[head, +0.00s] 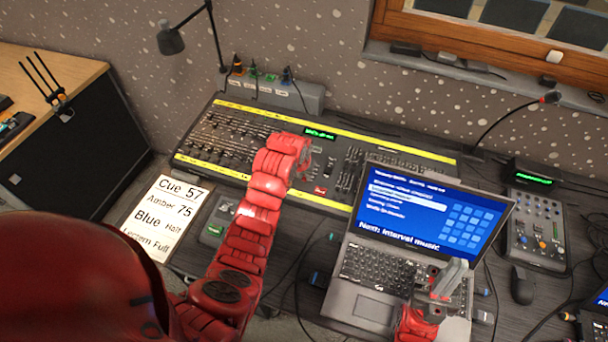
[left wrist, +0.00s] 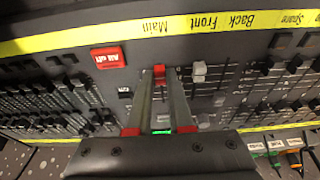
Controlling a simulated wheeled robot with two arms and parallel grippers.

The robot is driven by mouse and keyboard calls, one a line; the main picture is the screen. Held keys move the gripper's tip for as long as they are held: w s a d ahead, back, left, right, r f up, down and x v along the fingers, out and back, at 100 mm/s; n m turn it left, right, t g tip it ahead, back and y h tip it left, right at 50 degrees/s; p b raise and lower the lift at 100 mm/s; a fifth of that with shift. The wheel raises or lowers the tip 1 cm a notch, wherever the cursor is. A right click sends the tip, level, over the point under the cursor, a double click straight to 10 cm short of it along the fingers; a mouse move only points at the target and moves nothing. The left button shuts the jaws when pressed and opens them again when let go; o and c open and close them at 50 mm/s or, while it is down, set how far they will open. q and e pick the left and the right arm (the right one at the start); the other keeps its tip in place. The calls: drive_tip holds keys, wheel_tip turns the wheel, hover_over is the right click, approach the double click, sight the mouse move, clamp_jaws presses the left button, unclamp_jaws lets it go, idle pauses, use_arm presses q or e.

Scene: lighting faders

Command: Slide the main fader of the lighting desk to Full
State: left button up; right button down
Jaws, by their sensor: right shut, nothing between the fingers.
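The lighting desk (head: 218,140) lies along the wall. In the left wrist view, the main fader's red knob (left wrist: 159,70) sits in the column by the upside-down label "Main" (left wrist: 155,28), near the yellow strip. My left gripper (left wrist: 159,76) has its two fingertips on either side of this knob, close against it. Its fingers hide most of the slot. In the head view my left forearm hides this part of the desk and the gripper's fingertips. My right gripper (head: 450,276) is shut and empty above the laptop.
A white-capped fader (left wrist: 199,72) stands right of the main fader, and the red "All off" button (left wrist: 109,57) is to its left. The open laptop (head: 372,265) stands before the desk. A cue sheet (head: 166,216) lies to the left; a small mixer (head: 535,228) is at right.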

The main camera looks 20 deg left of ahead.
use_arm(q)
clamp_jaws()
drive_tip(key=shift+w+b, duration=1.7)
drive_tip(key=shift+w, duration=0.2)
drive_tip(key=shift+w+d+r+b, duration=0.1)
drive_tip(key=shift+w+r+b, duration=0.1)
drive_tip(key=shift+w+b, duration=0.4)
drive_tip(key=shift+w+f+b, duration=0.1)
drive_tip(key=shift+w+b, duration=0.2)
drive_tip(key=shift+w, duration=0.1)
drive_tip(key=shift+o, duration=1.4)
unclamp_jaws()
drive_tip(key=shift+r, duration=0.25)
